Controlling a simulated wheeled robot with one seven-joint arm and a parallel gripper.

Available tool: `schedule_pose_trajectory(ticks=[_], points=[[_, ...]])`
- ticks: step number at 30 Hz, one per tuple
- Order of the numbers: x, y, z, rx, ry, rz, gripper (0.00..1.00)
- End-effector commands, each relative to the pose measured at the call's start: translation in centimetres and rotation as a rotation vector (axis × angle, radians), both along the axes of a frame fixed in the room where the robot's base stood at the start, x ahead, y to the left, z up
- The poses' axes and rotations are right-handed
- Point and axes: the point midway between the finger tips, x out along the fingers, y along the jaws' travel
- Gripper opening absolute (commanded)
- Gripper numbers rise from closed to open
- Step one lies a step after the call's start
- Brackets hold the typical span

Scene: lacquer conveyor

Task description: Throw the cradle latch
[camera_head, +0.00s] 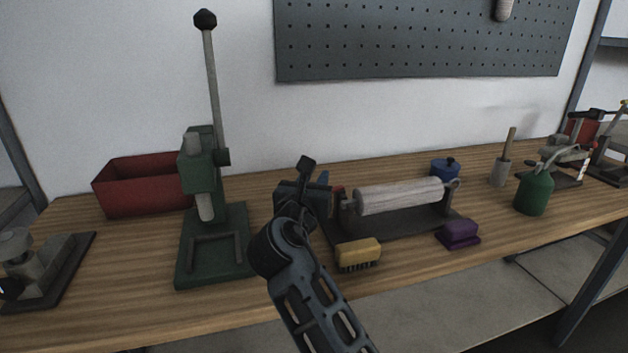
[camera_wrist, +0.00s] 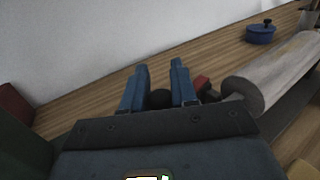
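The cradle (camera_head: 405,222) is a dark base on the bench holding a pale roller (camera_head: 400,195) lying lengthwise. A small red part (camera_head: 338,193) shows at its left end, beside my gripper. In the wrist view the red part (camera_wrist: 203,84) is just right of my right finger, next to the roller (camera_wrist: 270,80). A dark rounded piece (camera_wrist: 160,97) shows between the finger bases; I cannot tell if it is the latch knob or touches the fingers. My gripper (camera_wrist: 158,75) has its blue fingers apart. In the head view my gripper (camera_head: 318,180) and arm hide the cradle's left end.
A green lever press (camera_head: 203,170) and red bin (camera_head: 140,185) stand left. A yellow brush (camera_head: 358,252) and purple block (camera_head: 458,233) lie in front of the cradle. A blue pot (camera_head: 445,168) is behind, a green can (camera_head: 535,193) right. A pegboard (camera_head: 420,40) hangs above.

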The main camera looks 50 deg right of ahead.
Motion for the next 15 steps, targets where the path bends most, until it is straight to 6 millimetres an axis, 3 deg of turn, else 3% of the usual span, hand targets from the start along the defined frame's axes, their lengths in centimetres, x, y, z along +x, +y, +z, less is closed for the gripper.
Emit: schedule_pose_trajectory(ticks=[8,15], points=[[-0.01,0.02,0.00,0.000,0.000,0.000,0.01],[0.00,0.02,0.00,0.000,0.000,0.000,0.00]])
